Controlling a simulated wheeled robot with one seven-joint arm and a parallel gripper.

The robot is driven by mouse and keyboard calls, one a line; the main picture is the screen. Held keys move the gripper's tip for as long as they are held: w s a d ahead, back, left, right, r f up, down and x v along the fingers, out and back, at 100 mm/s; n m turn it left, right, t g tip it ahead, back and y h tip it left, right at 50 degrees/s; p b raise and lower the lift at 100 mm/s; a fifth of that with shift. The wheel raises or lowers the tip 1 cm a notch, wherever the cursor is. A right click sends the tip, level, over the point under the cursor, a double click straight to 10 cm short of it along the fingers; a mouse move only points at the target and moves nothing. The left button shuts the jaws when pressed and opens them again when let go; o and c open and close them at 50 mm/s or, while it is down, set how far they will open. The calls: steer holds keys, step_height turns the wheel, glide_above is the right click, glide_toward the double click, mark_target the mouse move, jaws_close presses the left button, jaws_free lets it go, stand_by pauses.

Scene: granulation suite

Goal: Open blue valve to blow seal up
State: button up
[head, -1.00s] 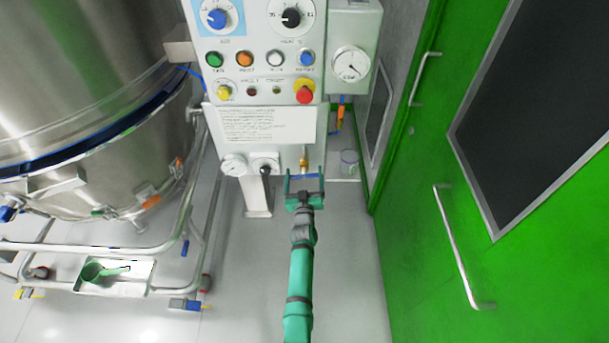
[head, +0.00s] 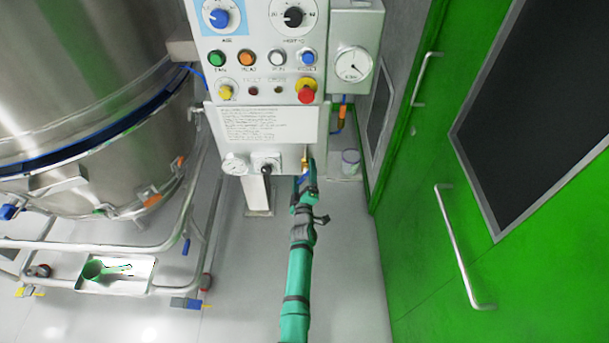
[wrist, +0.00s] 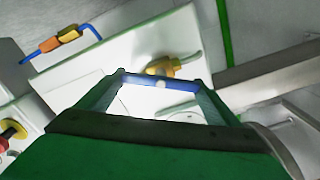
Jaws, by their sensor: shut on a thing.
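The blue valve is a blue lever (wrist: 155,82) on a brass body (wrist: 172,66) at the lower right of the white control cabinet. My gripper (wrist: 163,88) is shut on the blue lever, which spans the gap between the two green fingers in the wrist view. In the head view my gripper (head: 306,184) is turned edge-on just below the brass fitting (head: 305,158), and the lever is partly hidden by it. The lever looks roughly upright there, in line with the pipe.
The cabinet panel (head: 267,124) carries knobs, coloured buttons and a red emergency stop (head: 306,91). A steel vessel (head: 85,90) stands left, a green door (head: 530,240) right. Floor around my arm is clear.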

steer(key=n, duration=0.5)
steer(key=shift+a+f+n, duration=0.1)
steer(key=shift+f+n, duration=0.15)
steer(key=shift+n, duration=0.15)
stand_by(0.4)
steer(key=o, duration=0.9)
